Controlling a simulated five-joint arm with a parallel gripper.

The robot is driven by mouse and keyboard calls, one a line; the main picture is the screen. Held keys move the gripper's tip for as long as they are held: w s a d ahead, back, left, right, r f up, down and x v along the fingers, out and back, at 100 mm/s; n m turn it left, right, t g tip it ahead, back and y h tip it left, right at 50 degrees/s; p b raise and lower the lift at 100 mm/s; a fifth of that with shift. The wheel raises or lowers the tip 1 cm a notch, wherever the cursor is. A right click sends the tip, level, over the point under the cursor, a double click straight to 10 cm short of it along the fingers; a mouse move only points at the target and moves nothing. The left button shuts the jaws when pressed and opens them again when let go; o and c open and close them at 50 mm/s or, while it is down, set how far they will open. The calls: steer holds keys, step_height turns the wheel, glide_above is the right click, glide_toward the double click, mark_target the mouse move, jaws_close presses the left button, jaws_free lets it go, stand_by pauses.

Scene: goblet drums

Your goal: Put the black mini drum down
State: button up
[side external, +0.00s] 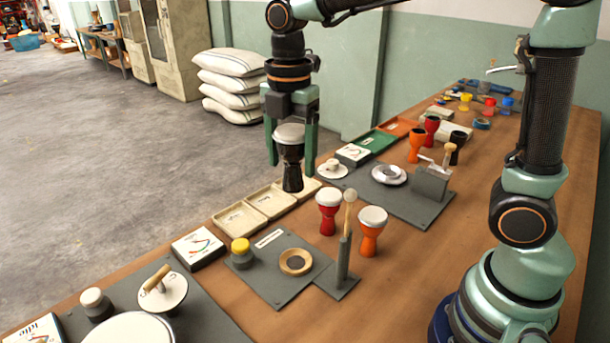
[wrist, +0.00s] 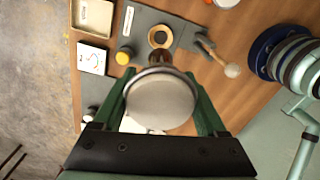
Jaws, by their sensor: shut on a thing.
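The black mini drum (side external: 291,166) has a pale round head and a narrow black body. My gripper (side external: 291,140) is shut on it near the head and holds it upright, its foot seeming to hang over or near the cream trays. In the wrist view the drum's white head (wrist: 160,101) fills the space between the green fingers of my gripper (wrist: 165,95) and hides most of its body. A red drum (side external: 328,208) and an orange drum (side external: 371,230) stand upright on the table to the right of it.
Several cream trays (side external: 240,219) line the table's far edge. A grey mat (side external: 270,285) bears a wooden ring (side external: 295,262), a yellow-topped pot (side external: 241,252) and a mallet in a stand (side external: 343,265). Another grey mat (side external: 420,211) lies behind. Bare wood (side external: 410,265) shows right of the orange drum.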

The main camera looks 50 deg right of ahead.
steer(key=w+d, duration=0.5)
steer(key=w, duration=0.5)
steer(key=w+d, duration=0.5)
steer(key=w, duration=0.4)
step_height(320, 180, down, 20)
steer(key=shift+w+d, duration=0.1)
steer(key=o, duration=1.5)
steer(key=shift+f, duration=0.15)
